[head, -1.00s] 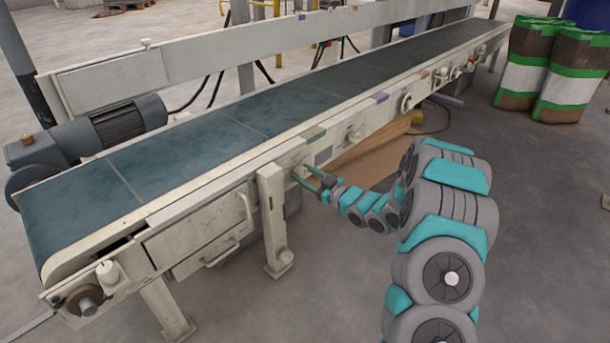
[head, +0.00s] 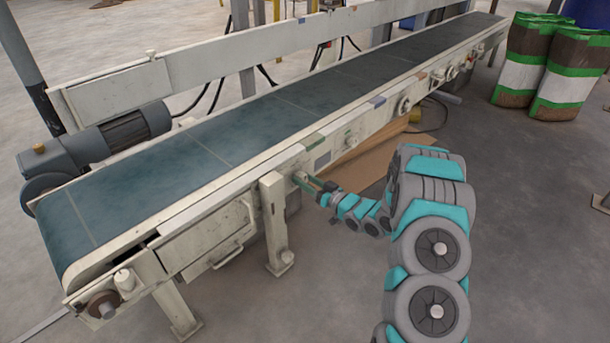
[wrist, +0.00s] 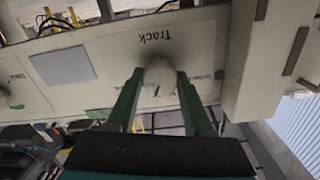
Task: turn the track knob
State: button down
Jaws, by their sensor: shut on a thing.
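The track knob (wrist: 159,76) is a pale, rounded knob on the conveyor's cream side panel, with the word "Track" printed upside down above it in the wrist view. A thin dark line marks its face. My gripper (wrist: 160,80) has its two green fingers on either side of the knob, shut on it. In the head view my gripper (head: 306,181) reaches the conveyor side just right of a support leg. There the fingers mostly hide the knob.
The conveyor (head: 285,115) with its blue-green belt runs to the upper right. A support leg (head: 272,222) stands close left of my gripper. Another knob (wrist: 5,92) is at the left of the wrist view. Striped bags (head: 570,75) stand far right.

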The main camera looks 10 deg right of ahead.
jog(key=shift+m, duration=0.3)
jog(key=shift+c, duration=1.5)
grip_release()
jog(key=v, duration=0.7)
jog(key=shift+s+d, duration=0.25)
jog(key=shift+s, duration=0.05)
